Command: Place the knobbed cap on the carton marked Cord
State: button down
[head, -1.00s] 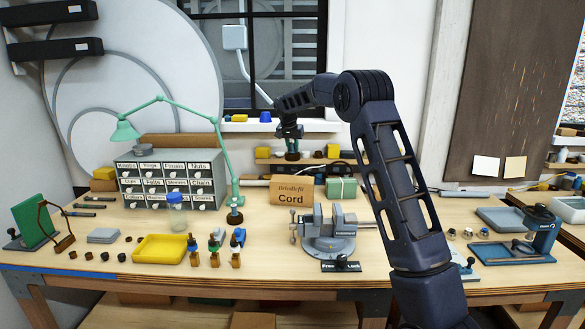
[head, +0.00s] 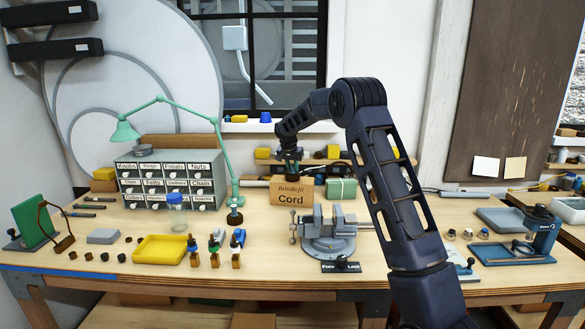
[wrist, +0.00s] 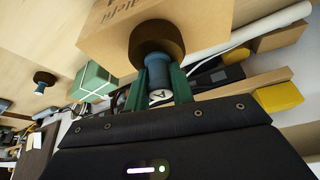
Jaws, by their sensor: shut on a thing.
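The carton marked Cord (head: 291,196) stands on the bench behind the grey vise, and its side also fills the top of the wrist view (wrist: 110,25). My gripper (head: 289,163) is directly over the carton, pointing down. In the wrist view its green fingers (wrist: 158,88) are shut on the knob of the knobbed cap (wrist: 157,42). The cap is dark brown with a blue-grey knob. It is at the carton's top face; I cannot tell whether it touches. In the head view the cap (head: 292,178) shows as a dark disc at the carton's top edge.
A green tied box (head: 341,188) stands right of the carton. The grey vise (head: 328,236) is in front. A green lamp (head: 234,180) and a labelled drawer cabinet (head: 170,182) stand to the left. A shelf with small items runs behind the carton.

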jog(key=shift+f, duration=0.1)
jog(key=c, duration=1.2)
grip_release()
jog(key=v, duration=1.2)
jog(key=s+d+r+n, duration=0.1)
jog(key=s+d+r, duration=0.4)
jog(key=s+d, duration=0.65)
jog(key=s+d+r+n, duration=0.1)
jog(key=s+d+r, duration=0.4)
jog(key=s+d, duration=0.7)
jog(key=s+d+f, duration=0.2)
jog(key=s+f, duration=0.1)
jog(key=s, duration=0.7)
jog(key=s+d+f+n+y, duration=0.1)
jog(key=s+d+f, duration=0.2)
jog(key=s, duration=0.7)
jog(key=s+d+f, duration=0.3)
jog(key=s+f, duration=0.1)
jog(key=s, duration=0.6)
jog(key=shift+s+d+n, duration=0.15)
jog(key=shift+s+n, duration=0.05)
jog(key=shift+n, duration=0.1)
